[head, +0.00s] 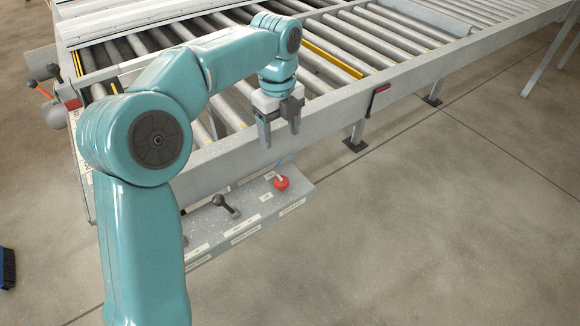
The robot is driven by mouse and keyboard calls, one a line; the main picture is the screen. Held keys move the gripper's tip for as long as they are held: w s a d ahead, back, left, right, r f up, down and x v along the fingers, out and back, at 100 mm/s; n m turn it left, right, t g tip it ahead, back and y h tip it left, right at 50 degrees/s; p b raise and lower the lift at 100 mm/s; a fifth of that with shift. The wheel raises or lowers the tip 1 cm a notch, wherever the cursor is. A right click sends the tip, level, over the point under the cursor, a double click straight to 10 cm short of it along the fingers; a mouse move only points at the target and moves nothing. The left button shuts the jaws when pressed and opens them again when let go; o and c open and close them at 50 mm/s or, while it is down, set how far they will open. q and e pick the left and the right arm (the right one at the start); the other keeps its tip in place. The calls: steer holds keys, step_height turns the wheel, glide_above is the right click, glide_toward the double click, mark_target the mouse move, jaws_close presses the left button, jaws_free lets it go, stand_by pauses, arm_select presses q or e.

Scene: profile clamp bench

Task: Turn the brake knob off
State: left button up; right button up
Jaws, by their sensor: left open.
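A grey control box (304,190) sits below the conveyor's front rail. It carries a red knob (281,183) at its right end and a black-knobbed lever (222,203) further left. Another dark control at its left is mostly hidden behind my arm. The labels are too small to read, so I cannot tell which control is the brake knob or how it is set. My left gripper (280,138) points down, open and empty, in front of the rail. In the picture it is above the red knob and apart from it. My right gripper is out of view.
The roller conveyor (440,72) runs across the back, with a yellow strip (333,60) among its rollers. The floor to the right is clear.

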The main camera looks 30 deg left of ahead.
arm_select(q)
glide_toward(281, 179)
step_height(281, 179, down, 8)
steer(key=shift+s+d+r, duration=0.1)
steer(key=shift+d+f, duration=0.15)
steer(key=shift+f, duration=0.35)
steer(key=shift+c, duration=0.7)
steer(key=c, duration=0.9)
